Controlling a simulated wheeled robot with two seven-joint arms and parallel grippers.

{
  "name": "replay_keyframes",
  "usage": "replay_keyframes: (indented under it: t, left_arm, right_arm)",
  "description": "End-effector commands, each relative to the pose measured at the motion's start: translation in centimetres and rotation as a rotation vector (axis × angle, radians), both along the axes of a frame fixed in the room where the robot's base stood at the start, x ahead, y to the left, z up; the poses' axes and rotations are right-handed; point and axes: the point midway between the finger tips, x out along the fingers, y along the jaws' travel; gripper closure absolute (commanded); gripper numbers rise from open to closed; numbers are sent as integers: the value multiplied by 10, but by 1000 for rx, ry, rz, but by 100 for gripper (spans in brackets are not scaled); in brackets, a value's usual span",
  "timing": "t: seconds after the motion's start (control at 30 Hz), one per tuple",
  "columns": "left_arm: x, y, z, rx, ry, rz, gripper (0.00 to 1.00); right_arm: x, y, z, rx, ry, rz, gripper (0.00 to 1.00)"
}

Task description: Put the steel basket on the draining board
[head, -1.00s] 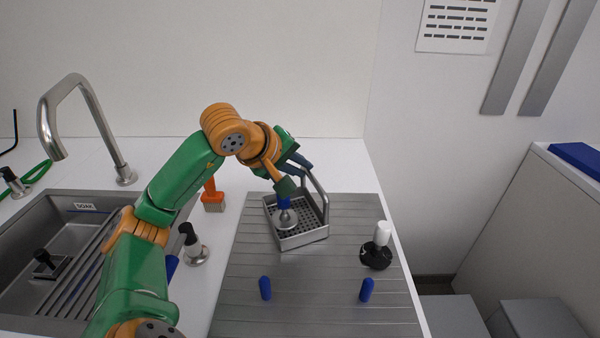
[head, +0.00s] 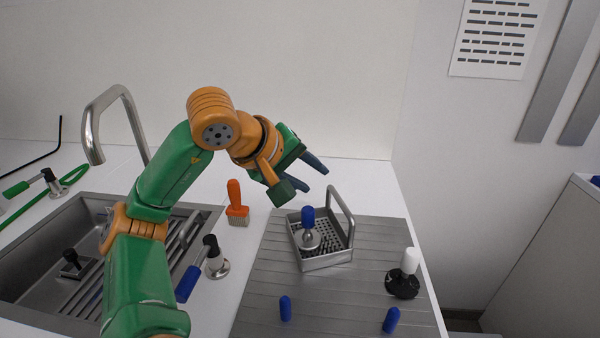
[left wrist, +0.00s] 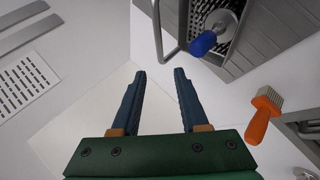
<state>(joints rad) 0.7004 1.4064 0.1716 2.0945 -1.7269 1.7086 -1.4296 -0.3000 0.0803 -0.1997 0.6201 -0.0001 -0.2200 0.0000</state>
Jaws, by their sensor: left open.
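The steel basket (head: 326,261) stands on the ribbed grey draining board (head: 300,300), near its back edge. Its tall handle (head: 342,208) rises on the right side. A blue-handled steel tool (head: 308,232) stands inside the basket. My left gripper (head: 304,176) is open and empty, above and behind the basket, clear of it. In the left wrist view the gripper (left wrist: 158,75) shows parted fingers with nothing between them. The basket (left wrist: 172,25) is at the top of that view, beyond the fingertips. My right gripper is not in view.
A black-and-white jar or stopper (head: 404,275) and two blue pegs (head: 285,308) (head: 391,320) are on the board. An orange brush (head: 236,203) stands left of it. The sink (head: 50,250), with its tap (head: 118,110), is at the left. The back counter is mostly clear.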

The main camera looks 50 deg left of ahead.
Motion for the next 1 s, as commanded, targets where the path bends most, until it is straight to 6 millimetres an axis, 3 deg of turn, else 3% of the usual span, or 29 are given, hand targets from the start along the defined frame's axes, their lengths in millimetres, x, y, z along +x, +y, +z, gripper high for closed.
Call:
replay_keyframes:
  t: [0.1, 0.23, 0.73, 0.77, 1.0]
  left_arm:
    - [-19, 0, 19, 3, -2, 2, 56]
    - [-31, -1, 30, 1, -1, 1, 56]
    - [-35, -2, 34, 0, 1, 0, 56]
    - [-35, -2, 40, -1, 0, -1, 56]
    - [-35, -2, 142, -1, 0, -1, 56]
  right_arm:
    - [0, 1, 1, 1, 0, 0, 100]
    - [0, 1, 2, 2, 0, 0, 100]
    - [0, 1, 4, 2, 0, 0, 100]
    - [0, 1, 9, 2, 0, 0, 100]
    - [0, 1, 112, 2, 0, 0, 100]
